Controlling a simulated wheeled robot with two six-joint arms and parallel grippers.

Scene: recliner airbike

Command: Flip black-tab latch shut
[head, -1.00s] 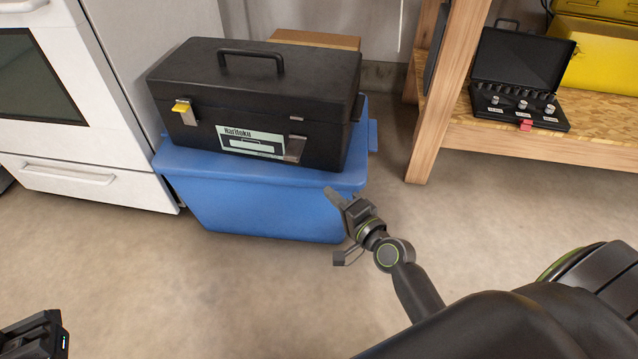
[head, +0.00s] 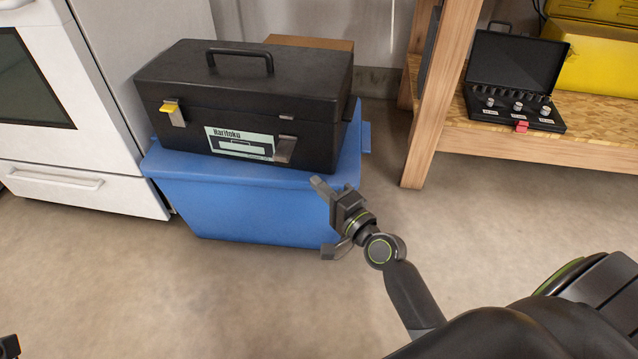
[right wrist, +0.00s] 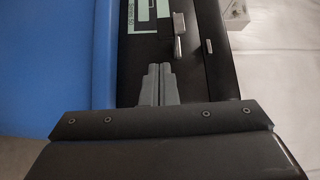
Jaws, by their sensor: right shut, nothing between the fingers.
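The black toolbox (head: 250,85) stands on a blue bin. Its black-tab latch (head: 285,149) is on the front right; the tab hangs out below a small metal catch (head: 287,117) on the lid and looks unhooked. The latch also shows in the right wrist view (right wrist: 178,38), ahead of the fingertips. A yellow-tab latch (head: 173,113) is on the front left. My right gripper (head: 318,187) is shut and empty, a little below and right of the black tab, apparently apart from it. Its fingers show together in the right wrist view (right wrist: 158,72). Only a dark bit of my left gripper (head: 9,347) shows.
The blue bin (head: 250,210) lies under the toolbox. A white appliance (head: 90,190) stands at left. A wooden shelf (head: 520,150) at right holds an open black socket case (head: 515,80) and a yellow box (head: 600,65). The floor in front is clear.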

